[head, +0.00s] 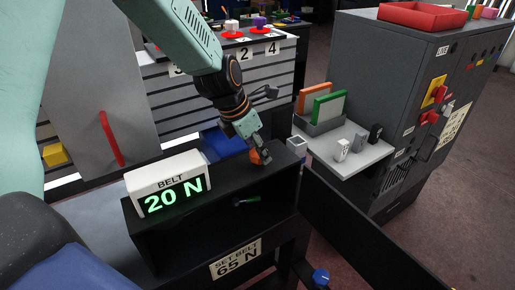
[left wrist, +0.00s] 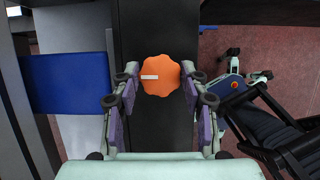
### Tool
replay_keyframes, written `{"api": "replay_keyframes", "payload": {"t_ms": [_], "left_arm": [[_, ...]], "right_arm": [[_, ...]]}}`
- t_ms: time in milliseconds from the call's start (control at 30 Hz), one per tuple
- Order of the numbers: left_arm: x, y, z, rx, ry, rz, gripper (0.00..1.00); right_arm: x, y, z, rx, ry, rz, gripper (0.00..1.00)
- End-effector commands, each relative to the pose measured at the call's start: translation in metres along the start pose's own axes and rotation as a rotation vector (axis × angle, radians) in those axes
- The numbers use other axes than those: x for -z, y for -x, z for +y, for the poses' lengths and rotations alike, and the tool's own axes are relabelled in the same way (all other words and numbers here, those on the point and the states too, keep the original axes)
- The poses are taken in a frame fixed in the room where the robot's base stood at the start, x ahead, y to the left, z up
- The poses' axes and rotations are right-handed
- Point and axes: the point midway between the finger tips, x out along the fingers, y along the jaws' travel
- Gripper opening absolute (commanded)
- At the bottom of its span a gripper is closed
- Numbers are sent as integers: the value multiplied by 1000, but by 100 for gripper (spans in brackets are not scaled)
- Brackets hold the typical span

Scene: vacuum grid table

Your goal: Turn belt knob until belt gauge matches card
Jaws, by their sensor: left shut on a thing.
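The orange belt knob (head: 257,157) sits on top of the black housing, to the right of the gauge. In the left wrist view the knob (left wrist: 160,77) is lobed, with a white mark pointing left. My left gripper (head: 256,150) is shut on the knob from above, with a finger on either side of it. The belt gauge (head: 168,185) is a white box reading 20 N in green. The card (head: 236,259) on the housing's lower front reads SET BELT 65 N. My right gripper is not in view.
A black panel (head: 370,235) stands right of the housing. A grey shelf (head: 365,160) with small blocks and a grey cabinet (head: 390,90) stand further right. A blue piece (head: 225,143) lies behind the housing. A green-handled item (head: 247,199) is inside the housing.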

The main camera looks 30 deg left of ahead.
Motion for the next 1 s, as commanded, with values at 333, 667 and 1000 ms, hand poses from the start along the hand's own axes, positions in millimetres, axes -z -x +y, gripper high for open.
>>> {"api": "replay_keyframes", "payload": {"t_ms": [333,667,1000], "left_arm": [[1,0,0,2,-2,2,12],[0,1,1,36,-83,1,12],[-2,2,3,142,-340,0,12]], "right_arm": [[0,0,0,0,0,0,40],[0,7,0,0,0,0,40],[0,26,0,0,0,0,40]]}}
